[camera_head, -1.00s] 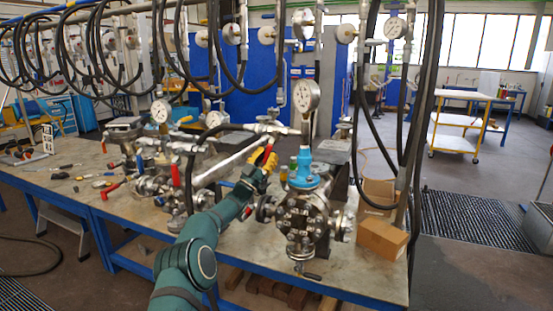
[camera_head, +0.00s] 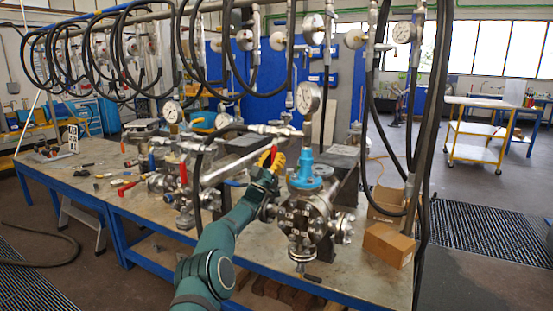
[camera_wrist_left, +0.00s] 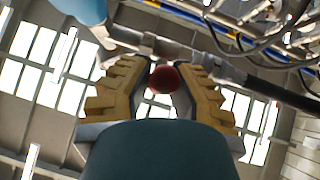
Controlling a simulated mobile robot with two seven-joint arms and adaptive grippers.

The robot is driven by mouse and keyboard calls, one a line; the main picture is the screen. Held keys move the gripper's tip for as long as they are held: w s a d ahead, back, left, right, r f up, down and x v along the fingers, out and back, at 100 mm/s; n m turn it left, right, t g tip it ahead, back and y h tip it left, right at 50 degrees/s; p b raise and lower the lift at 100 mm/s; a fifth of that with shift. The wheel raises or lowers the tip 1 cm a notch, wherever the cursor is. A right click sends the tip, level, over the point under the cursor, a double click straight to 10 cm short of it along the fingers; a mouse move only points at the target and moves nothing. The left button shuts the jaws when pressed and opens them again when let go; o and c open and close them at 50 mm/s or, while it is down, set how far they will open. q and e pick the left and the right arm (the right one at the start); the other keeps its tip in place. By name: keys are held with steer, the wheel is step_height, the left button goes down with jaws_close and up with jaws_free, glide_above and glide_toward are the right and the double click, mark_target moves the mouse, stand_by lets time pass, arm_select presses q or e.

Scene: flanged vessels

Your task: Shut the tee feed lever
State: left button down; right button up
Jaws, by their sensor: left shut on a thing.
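The tee feed lever (camera_head: 274,153) is a small red handle by the pipe fittings, just left of the large gauge. My left gripper (camera_head: 271,160), with yellow fingers, is at the lever and shut on it. In the left wrist view the lever's rounded red end (camera_wrist_left: 165,79) sits between the yellow ridged fingers of the left gripper (camera_wrist_left: 162,90). A metal pipe (camera_wrist_left: 150,42) crosses just beyond them. The fingers hide most of the lever in the head view. My right gripper is not in view.
A flanged vessel (camera_head: 304,214) with a blue neck (camera_head: 309,174) stands just right of my left gripper. A pressure gauge (camera_head: 308,98) rises above it. Black hoses (camera_head: 436,120) hang on the right. Cardboard boxes (camera_head: 388,244) sit at the bench's right end. Another red lever (camera_head: 183,173) is left.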

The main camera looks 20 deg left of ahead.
arm_select(q)
steer(key=shift+r, duration=0.15)
steer(key=c, duration=0.9)
jaws_free()
steer(key=shift+d, duration=0.15)
steer(key=shift+o, duration=0.2)
steer(key=v, duration=1.2)
